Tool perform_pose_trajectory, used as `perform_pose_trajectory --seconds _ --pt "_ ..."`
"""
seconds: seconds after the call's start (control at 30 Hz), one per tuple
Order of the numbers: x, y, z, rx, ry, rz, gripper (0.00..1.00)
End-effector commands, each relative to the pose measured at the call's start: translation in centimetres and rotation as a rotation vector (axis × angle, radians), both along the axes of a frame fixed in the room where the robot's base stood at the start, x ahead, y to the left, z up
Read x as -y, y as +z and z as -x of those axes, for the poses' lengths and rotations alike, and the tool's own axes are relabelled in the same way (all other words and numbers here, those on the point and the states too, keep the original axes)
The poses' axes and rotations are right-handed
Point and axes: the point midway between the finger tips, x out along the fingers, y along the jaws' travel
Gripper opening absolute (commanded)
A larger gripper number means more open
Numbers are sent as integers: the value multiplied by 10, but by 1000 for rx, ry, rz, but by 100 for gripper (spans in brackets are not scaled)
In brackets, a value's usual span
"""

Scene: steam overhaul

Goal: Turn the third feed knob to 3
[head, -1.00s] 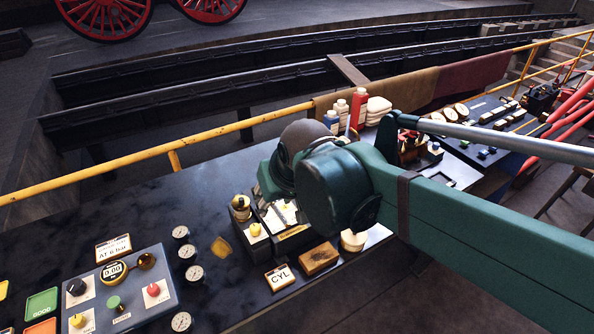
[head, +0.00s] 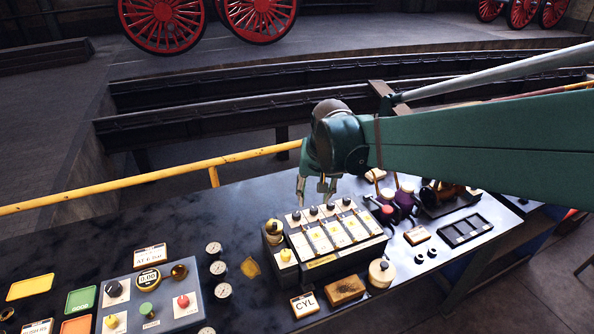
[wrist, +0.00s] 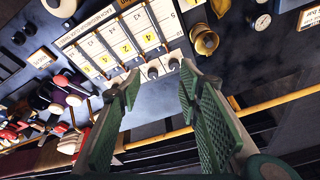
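The lubricator box (head: 318,262) stands on the bench with a row of dark feed knobs along its back edge. Counted from the left in the head view, the third feed knob (head: 330,206) sits under my gripper (head: 315,190). White strips with yellow number cards run forward from the knobs. In the wrist view, my gripper (wrist: 160,75) is open and empty, its fingers pointing at the knob row. Two knobs (wrist: 152,72) show between the fingertips; the left finger partly hides others. No finger clearly touches a knob. The knob settings are too small to read.
A brass fitting with a yellow knob (head: 285,255) is at the box's left end. A CYL sign (head: 304,304), a wooden block (head: 345,290) and a round pot (head: 382,272) lie in front. A control panel (head: 150,300) and gauges (head: 214,248) are left. A yellow rail (head: 130,184) runs behind.

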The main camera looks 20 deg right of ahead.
Motion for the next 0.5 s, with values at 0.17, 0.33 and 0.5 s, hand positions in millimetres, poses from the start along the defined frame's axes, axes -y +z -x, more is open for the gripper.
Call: perform_pose_trajectory --seconds 0.17,0.33,0.5 --pt "16 -4 -21 -37 -56 -16 35" --pt "32 -13 -39 -72 -109 -32 35" --pt "48 -23 -56 -108 -163 -47 35"
